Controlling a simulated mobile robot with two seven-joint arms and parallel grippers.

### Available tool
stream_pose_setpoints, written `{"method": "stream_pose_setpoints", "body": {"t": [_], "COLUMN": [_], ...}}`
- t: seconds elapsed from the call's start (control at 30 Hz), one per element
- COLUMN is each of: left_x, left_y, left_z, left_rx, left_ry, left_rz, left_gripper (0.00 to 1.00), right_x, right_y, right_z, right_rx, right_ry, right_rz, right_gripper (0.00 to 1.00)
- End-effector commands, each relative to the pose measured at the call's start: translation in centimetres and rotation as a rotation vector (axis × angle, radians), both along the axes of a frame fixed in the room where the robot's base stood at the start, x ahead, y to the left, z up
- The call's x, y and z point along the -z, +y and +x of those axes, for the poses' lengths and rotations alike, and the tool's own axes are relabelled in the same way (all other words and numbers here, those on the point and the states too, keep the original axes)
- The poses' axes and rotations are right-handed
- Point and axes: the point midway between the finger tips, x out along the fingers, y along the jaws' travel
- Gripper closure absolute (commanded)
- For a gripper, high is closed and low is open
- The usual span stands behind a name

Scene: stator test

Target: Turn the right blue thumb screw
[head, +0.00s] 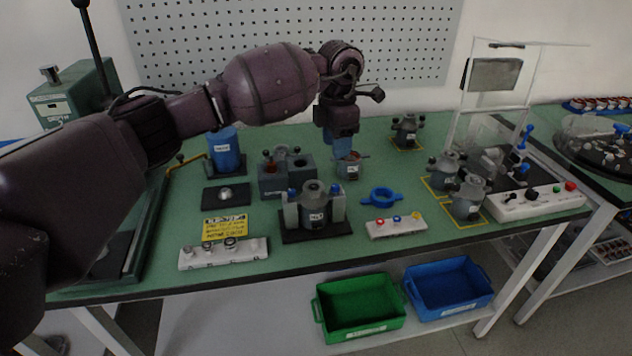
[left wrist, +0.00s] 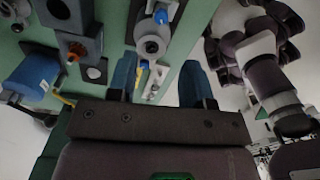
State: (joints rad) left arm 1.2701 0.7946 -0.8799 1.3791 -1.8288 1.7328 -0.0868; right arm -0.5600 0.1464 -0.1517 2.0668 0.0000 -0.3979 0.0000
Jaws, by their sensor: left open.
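The fixture (head: 313,212) stands on a dark base near the front middle of the table and holds a grey stator upright. Its right blue thumb screw (head: 335,190) sits on top of the right post, and its left blue thumb screw (head: 292,194) on the left post. My left gripper (head: 341,138) points down, behind and above the fixture in the picture, apart from the screws. In the left wrist view its blue fingers (left wrist: 158,80) are spread with nothing held. A grey round part with blue screws (left wrist: 152,46) shows beyond them; which screw is which is unclear there.
A small grey part (head: 350,166) stands below my left gripper. A grey block (head: 287,180) and a blue cylinder (head: 226,152) stand to the left.

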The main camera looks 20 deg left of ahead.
Motion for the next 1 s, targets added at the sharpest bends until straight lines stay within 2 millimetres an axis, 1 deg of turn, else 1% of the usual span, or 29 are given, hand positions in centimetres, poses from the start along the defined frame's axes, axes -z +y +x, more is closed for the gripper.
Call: {"method": "stream_pose_setpoints", "body": {"t": [0.03,0.1,0.27,0.43,0.6,0.7,0.8,1.0], "left_x": [0.4,1.1,3.7,6.7,9.1,10.0,10.6,10.8], "left_y": [0.0,0.0,0.0,0.0,0.0,0.0,0.0,0.0], "left_z": [0.0,0.0,-0.1,-0.1,-0.1,0.0,0.0,0.0], "left_rx": [-0.003,-0.004,-0.002,-0.002,-0.002,-0.002,-0.001,-0.001], "left_ry": [0.002,0.004,0.006,0.007,0.006,0.004,0.003,0.001], "left_rz": [-0.001,0.000,0.000,-0.001,-0.001,0.000,-0.001,-0.001], "left_gripper": [0.54,0.54,0.54,0.54,0.54,0.54,0.54,0.54], "right_x": [0.4,1.0,1.8,2.0,1.5,1.3,1.4,1.5], "right_y": [-0.1,-0.3,-0.5,-0.4,-0.2,-0.1,0.0,0.1], "right_z": [-0.6,-1.1,-1.7,-1.4,-0.6,-0.2,-0.2,-0.4], "right_rx": [0.003,0.006,0.005,0.004,-0.002,-0.002,0.000,0.004], "right_ry": [0.014,0.029,0.049,0.049,0.029,0.021,0.022,0.026], "right_rz": [-0.001,-0.003,-0.008,-0.007,-0.006,-0.003,-0.001,0.003], "right_gripper": [0.54,0.54,0.54,0.54,0.54,0.54,0.54,0.54]}}
